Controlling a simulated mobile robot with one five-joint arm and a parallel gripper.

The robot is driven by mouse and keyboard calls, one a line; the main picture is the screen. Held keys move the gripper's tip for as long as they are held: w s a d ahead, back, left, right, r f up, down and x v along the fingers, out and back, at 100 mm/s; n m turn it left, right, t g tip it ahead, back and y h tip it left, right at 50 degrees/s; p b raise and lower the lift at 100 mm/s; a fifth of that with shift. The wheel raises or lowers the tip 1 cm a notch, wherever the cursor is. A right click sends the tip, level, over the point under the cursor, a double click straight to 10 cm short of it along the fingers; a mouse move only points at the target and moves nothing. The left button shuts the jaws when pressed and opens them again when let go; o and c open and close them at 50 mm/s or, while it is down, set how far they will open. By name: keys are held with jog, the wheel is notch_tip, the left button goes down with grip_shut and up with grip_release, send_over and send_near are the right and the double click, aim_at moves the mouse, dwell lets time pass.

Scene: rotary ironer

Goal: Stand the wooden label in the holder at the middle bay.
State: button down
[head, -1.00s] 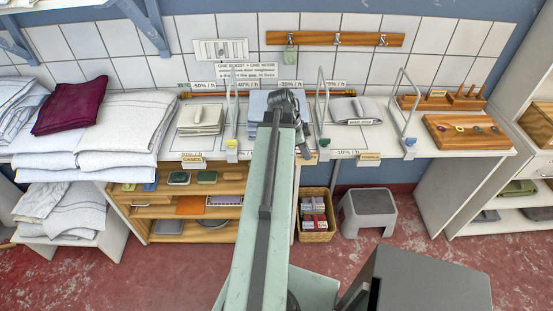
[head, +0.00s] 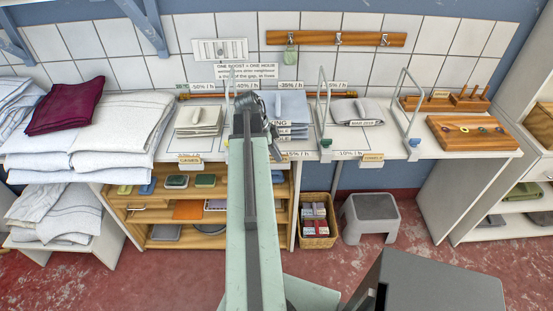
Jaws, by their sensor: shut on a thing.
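My arm reaches forward to the counter, and my gripper (head: 272,138) is at the left part of the middle bay, close to the front of the folded blue-grey linen (head: 293,104). The arm covers most of the gripper. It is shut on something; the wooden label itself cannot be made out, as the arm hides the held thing. The middle bay's label holder is not clearly visible either. The left bay's front edge bears a wooden label reading CASES (head: 190,160). The right bay's edge bears another wooden label (head: 372,157).
A wire divider (head: 322,100) stands right of the middle bay, another (head: 408,105) further right. Beige linen (head: 198,120) lies in the left bay, grey linen (head: 358,112) in the right. A grey stool (head: 370,215) stands below.

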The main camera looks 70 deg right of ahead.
jog(key=shift+f, duration=0.15)
jog(key=c, duration=1.5)
grip_release()
jog(key=shift+c, duration=0.2)
jog(key=shift+r, duration=0.4)
jog(key=p+v, duration=1.1)
jog(key=shift+r, duration=0.35)
jog(key=shift+w+a, duration=0.1)
jog(key=shift+w, duration=0.1)
